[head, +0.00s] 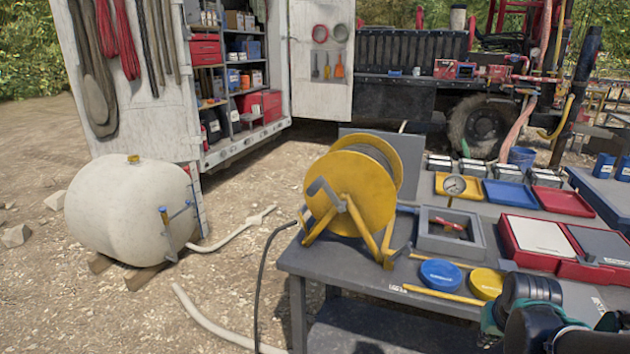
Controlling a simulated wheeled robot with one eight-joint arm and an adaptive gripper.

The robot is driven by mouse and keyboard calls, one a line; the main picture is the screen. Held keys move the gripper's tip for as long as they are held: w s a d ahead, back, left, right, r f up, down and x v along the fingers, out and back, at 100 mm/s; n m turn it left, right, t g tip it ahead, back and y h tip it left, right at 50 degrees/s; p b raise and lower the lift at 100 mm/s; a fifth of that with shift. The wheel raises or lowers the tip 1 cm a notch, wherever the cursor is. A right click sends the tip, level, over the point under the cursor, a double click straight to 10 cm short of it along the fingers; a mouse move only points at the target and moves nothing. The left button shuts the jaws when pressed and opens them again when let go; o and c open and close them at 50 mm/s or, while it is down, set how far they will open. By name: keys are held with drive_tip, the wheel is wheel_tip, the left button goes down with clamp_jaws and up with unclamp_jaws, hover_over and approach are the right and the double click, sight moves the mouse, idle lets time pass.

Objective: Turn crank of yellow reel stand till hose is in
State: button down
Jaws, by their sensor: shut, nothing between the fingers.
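The yellow reel stand (362,190) stands on the near left end of the grey table. Its yellow side disc faces me, and dark hose is partly visible wound behind it. A grey crank (322,200) sits on the left front of the disc. A dark hose (262,270) leaves the reel's left side and hangs over the table edge toward the ground; its lower end runs out of the picture. Black and teal links of my arm show at the bottom right, to the right of the reel. My gripper's fingers are not in view.
The table (330,262) also holds a grey tray (450,240), a pressure gauge (454,186), blue (440,273) and yellow (486,283) lids, and red cases (560,245). A white tank (120,212) and pale hose (205,318) lie left on open gravel.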

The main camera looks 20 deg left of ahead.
drive_tip(key=c, duration=2.2)
unclamp_jaws()
drive_tip(key=shift+o, duration=1.1)
drive_tip(key=shift+a, duration=0.1)
drive_tip(key=shift+o, duration=1.2)
drive_tip(key=shift+w+a+r+n, duration=0.1)
drive_tip(key=shift+w+n, duration=0.15)
drive_tip(key=shift+n, duration=0.25)
drive_tip(key=o, duration=0.4)
drive_tip(key=w+n, duration=0.1)
drive_tip(key=w+a+r+n+h, duration=0.1)
drive_tip(key=n, duration=0.1)
drive_tip(key=w+a+n, duration=0.1)
drive_tip(key=n, duration=0.1)
drive_tip(key=shift+a+r+h, duration=0.1)
drive_tip(key=shift+r+h, duration=0.2)
drive_tip(key=shift+h, duration=0.1)
drive_tip(key=w+a+r+n+t+h, duration=0.1)
drive_tip(key=w+a+r+n+h, duration=0.1)
drive_tip(key=w+a+r+n, duration=0.3)
drive_tip(key=n+t+y, duration=0.4)
drive_tip(key=n+t, duration=0.9)
drive_tip(key=n, duration=1)
approach(316, 187)
drive_tip(key=w, duration=0.8)
drive_tip(key=w+a+f, duration=0.1)
drive_tip(key=w, duration=0.3)
drive_tip(key=shift+w, duration=0.25)
